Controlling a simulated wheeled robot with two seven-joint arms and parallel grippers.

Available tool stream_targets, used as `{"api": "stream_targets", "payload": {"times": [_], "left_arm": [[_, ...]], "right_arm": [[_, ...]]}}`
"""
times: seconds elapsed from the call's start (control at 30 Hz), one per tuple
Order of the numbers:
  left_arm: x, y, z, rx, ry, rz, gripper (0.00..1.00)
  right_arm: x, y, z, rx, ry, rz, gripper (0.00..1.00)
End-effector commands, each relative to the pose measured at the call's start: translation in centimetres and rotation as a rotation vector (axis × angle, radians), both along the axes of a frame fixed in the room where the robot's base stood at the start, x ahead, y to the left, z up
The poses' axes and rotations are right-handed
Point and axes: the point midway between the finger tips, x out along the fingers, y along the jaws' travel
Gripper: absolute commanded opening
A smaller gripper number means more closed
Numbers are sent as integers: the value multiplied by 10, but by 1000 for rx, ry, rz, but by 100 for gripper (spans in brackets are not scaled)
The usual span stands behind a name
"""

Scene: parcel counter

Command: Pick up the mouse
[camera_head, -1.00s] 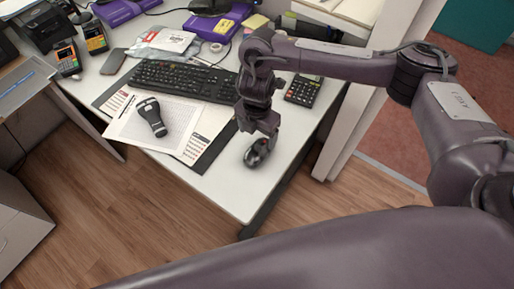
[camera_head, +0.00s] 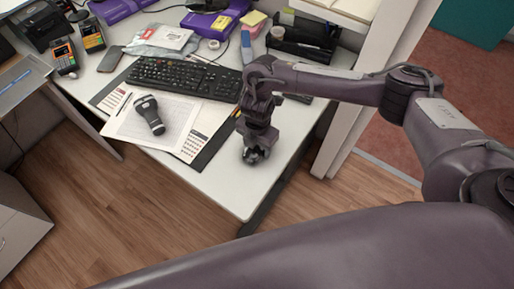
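My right gripper (camera_head: 254,155) points down at the front right part of the white desk (camera_head: 228,192), close to its right edge. It is directly over the spot where the small dark mouse showed earlier. The mouse is now hidden, or merges with the dark fingers, so I cannot tell whether they touch it or have closed on it. My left gripper is not in view.
A handheld scanner (camera_head: 148,113) lies on white paper left of my gripper. A black keyboard (camera_head: 183,77) is behind it. A card terminal (camera_head: 64,54) and a phone (camera_head: 110,59) are at the left. The desk's front right corner is clear.

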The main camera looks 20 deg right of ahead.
Motion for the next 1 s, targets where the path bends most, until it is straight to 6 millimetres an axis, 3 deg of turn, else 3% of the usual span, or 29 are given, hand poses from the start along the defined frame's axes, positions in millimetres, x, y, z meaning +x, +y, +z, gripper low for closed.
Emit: {"api": "stream_targets", "payload": {"times": [0.03, 0.17, 0.47, 0.63, 0.73, 1.0], "left_arm": [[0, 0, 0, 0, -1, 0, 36], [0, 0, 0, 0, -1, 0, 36], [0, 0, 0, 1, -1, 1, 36], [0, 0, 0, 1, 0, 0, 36], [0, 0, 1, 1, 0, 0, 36], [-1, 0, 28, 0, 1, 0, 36]], "right_arm": [[0, 0, 0, 0, 0, 0, 49], [0, 0, 0, 0, 0, 0, 32], [0, 0, 3, 1, -1, 0, 31], [1, 1, 16, 3, -3, 1, 31], [1, 0, 32, 2, -4, 1, 31], [3, 0, 115, -1, -10, 3, 31]]}}
